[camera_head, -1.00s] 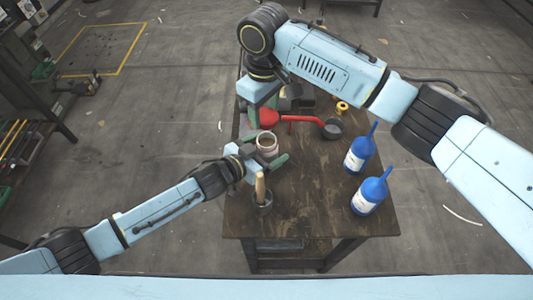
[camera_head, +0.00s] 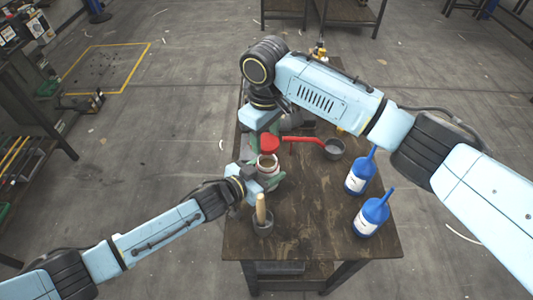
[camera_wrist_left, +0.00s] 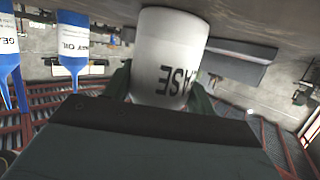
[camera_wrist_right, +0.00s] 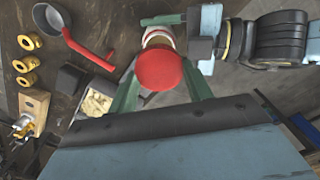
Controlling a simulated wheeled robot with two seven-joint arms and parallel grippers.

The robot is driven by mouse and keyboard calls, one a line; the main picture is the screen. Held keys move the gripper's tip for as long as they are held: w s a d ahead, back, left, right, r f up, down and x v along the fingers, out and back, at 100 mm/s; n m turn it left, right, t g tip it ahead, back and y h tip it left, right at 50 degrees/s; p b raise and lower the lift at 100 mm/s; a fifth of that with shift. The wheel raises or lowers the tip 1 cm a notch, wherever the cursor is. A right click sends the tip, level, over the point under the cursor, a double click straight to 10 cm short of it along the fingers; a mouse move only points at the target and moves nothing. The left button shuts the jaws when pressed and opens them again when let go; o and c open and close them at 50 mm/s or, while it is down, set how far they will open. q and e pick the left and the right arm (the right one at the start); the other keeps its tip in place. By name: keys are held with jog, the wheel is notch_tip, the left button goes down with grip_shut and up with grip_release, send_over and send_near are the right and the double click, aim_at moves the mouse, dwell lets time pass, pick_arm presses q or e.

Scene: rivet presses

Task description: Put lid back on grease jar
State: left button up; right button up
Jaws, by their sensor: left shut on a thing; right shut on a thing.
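The white grease jar (camera_head: 268,164) stands open at the table's left edge, its mouth facing up. My left gripper (camera_head: 269,174) is shut around its sides. The left wrist view shows the jar (camera_wrist_left: 168,60) large between the fingers, part of its label legible. My right gripper (camera_wrist_right: 160,85) is shut on the red lid (camera_wrist_right: 160,70). In the head view the lid (camera_head: 270,143) is just beyond the jar's mouth, apart from it. In the right wrist view the jar (camera_wrist_right: 158,38) shows partly behind the lid.
Two blue oil bottles (camera_head: 359,172) (camera_head: 371,215) stand on the right of the table. A dark cup with a wooden handle (camera_head: 261,210) stands close in front of the jar. A red-handled pan (camera_head: 334,149) lies behind. Brass rings (camera_wrist_right: 28,62) lie farther off. The table's middle is clear.

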aim_at(266, 165)
jog(key=shift+f, duration=1.85)
jog(key=shift+f, duration=0.1)
jog(key=shift+f, duration=0.75)
jog(key=shift+f, duration=0.6)
